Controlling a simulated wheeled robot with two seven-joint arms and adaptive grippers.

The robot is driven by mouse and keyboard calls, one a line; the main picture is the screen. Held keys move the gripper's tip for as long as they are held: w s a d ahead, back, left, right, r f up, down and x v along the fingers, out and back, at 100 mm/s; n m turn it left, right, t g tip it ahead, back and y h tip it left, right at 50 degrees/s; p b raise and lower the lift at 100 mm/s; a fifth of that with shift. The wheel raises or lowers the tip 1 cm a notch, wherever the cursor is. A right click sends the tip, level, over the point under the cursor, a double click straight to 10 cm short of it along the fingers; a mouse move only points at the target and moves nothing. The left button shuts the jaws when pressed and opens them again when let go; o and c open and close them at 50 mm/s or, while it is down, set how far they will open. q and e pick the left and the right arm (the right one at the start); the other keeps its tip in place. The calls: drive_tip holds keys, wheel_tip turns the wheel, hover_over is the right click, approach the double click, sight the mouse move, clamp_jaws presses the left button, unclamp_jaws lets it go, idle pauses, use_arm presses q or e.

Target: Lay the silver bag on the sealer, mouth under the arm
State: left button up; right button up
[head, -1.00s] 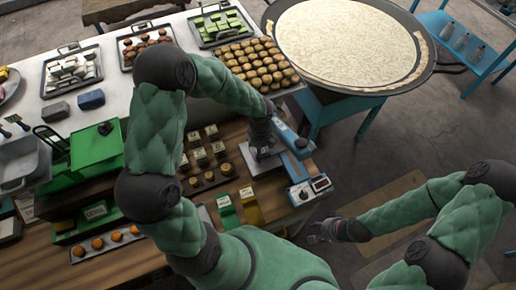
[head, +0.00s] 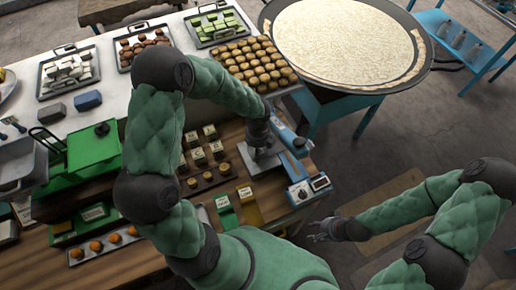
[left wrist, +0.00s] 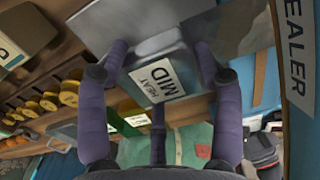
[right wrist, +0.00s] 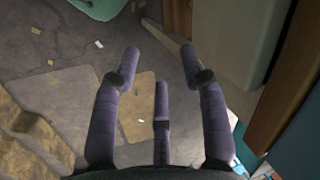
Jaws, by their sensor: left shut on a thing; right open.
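In the head view the bag (head: 247,163) lies at the sealer's left side. My left gripper (head: 258,143) is shut on the bag, its fingers reaching along both sides of it in the left wrist view. The blue sealer (head: 292,142) stands just right of that gripper; its lettered side (left wrist: 296,55) shows in the left wrist view. Whether the bag's mouth is under the sealer's arm cannot be told. My right gripper (head: 316,230) is open and empty.
A control box (head: 309,190) stands at the counter's front right corner. Green and yellow packs (head: 226,214) and small jars (head: 208,178) lie left of the sealer. The green machine (head: 92,150) is further left. Free floor (right wrist: 60,70) shows below my right gripper.

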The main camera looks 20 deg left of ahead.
use_arm(q)
drive_tip(key=o, duration=1.3)
drive_tip(key=shift+c, duration=0.2)
wheel_tip(320, 180, up, 12)
drive_tip(key=shift+f, duration=0.1)
